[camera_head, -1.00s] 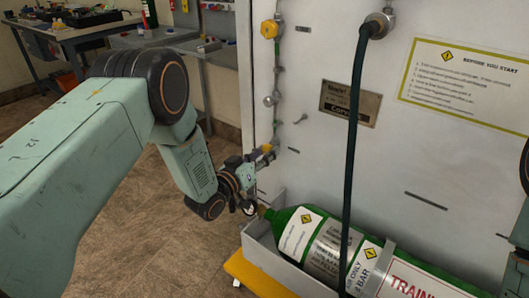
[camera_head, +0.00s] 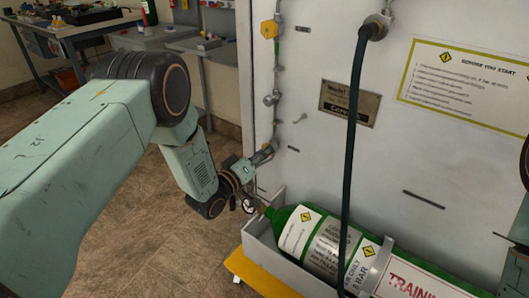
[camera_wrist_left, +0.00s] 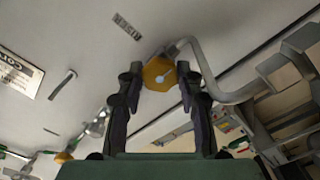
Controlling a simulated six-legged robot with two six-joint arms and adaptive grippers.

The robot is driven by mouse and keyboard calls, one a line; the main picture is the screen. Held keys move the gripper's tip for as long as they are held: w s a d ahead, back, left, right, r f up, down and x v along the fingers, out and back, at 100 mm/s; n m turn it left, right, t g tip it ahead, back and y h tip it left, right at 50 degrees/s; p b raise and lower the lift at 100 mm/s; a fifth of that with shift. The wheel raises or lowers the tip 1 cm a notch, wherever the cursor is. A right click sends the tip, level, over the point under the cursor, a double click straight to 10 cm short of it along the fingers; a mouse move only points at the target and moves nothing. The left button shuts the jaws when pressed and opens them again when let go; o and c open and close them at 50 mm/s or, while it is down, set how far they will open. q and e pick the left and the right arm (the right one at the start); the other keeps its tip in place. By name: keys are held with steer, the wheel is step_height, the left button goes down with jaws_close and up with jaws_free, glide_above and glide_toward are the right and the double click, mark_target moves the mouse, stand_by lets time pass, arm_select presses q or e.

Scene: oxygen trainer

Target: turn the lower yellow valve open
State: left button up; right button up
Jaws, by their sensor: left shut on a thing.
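An upper yellow valve (camera_head: 269,29) sits higher on the same pipe. A dark hose (camera_head: 352,130) hangs before the white panel (camera_head: 430,165). A green cylinder (camera_head: 330,245) lies in a grey trough just below my gripper. The floor (camera_head: 150,235) at left is clear.

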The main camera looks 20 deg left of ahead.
arm_select(q)
steer(key=o, duration=1.2)
steer(key=shift+c, duration=0.2)
